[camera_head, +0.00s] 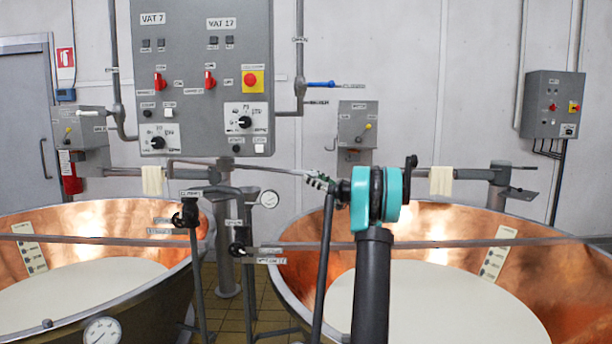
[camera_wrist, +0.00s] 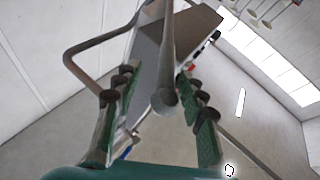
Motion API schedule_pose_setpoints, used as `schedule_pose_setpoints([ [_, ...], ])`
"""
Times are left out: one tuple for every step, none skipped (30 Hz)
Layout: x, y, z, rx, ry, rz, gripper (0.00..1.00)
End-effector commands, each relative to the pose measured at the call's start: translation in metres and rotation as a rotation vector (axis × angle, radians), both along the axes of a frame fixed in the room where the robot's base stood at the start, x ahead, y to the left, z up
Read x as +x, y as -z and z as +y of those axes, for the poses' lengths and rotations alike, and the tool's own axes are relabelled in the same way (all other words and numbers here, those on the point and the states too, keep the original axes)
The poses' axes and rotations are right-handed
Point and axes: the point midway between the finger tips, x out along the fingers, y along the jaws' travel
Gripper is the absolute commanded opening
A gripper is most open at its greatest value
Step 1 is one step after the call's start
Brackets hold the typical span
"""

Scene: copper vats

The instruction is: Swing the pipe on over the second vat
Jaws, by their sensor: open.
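A thin grey pipe (camera_head: 285,171) runs level in the head view from above the gap between the vats towards my gripper (camera_head: 320,182). A grey tube with a rounded end (camera_wrist: 166,60) stands between my gripper's fingers (camera_wrist: 160,112) in the wrist view; it looks like this pipe. The green-padded fingers are apart, one on each side of it; contact cannot be told. The left copper vat (camera_head: 172,250) and the right copper vat (camera_head: 570,275) both hold pale liquid. My gripper is near the right vat's left rim. My arm hides part of the right vat.
A control panel (camera_head: 215,45) marked VAT 7 and VAT 17 hangs behind. A bent tube (camera_wrist: 85,70) passes beside the fingers.

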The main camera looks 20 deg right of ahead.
Motion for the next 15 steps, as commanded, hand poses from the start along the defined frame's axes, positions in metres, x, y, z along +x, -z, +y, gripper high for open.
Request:
schedule_pose_setpoints([
  [-0.007,0.004,-0.009,0.0,0.005,0.0,0.41],
  [-0.011,0.007,-0.014,0.0,0.005,0.0,0.41],
  [-0.016,0.01,-0.019,0.0,0.003,0.0,0.41],
  [-0.02,0.012,-0.023,0.0,0.004,0.001,0.41],
  [-0.023,0.014,-0.028,0.001,0.005,0.001,0.41],
  [-0.028,0.017,-0.033,0.001,0.005,0.001,0.41],
  [-0.031,0.019,-0.036,0.001,0.004,0.001,0.41],
  [-0.034,0.02,-0.039,0.0,0.004,0.001,0.41],
  [-0.037,0.022,-0.043,0.001,0.005,0.001,0.41],
  [-0.039,0.024,-0.046,0.001,0.005,0.001,0.41],
  [-0.041,0.025,-0.048,0.001,0.005,0.001,0.41],
  [-0.044,0.027,-0.05,0.0,0.004,0.001,0.41],
  [-0.045,0.027,-0.051,0.001,0.003,0.0,0.41],
  [-0.046,0.028,-0.052,0.001,0.003,0.0,0.41],
  [-0.047,0.029,-0.053,0.001,0.003,0.0,0.41],
])
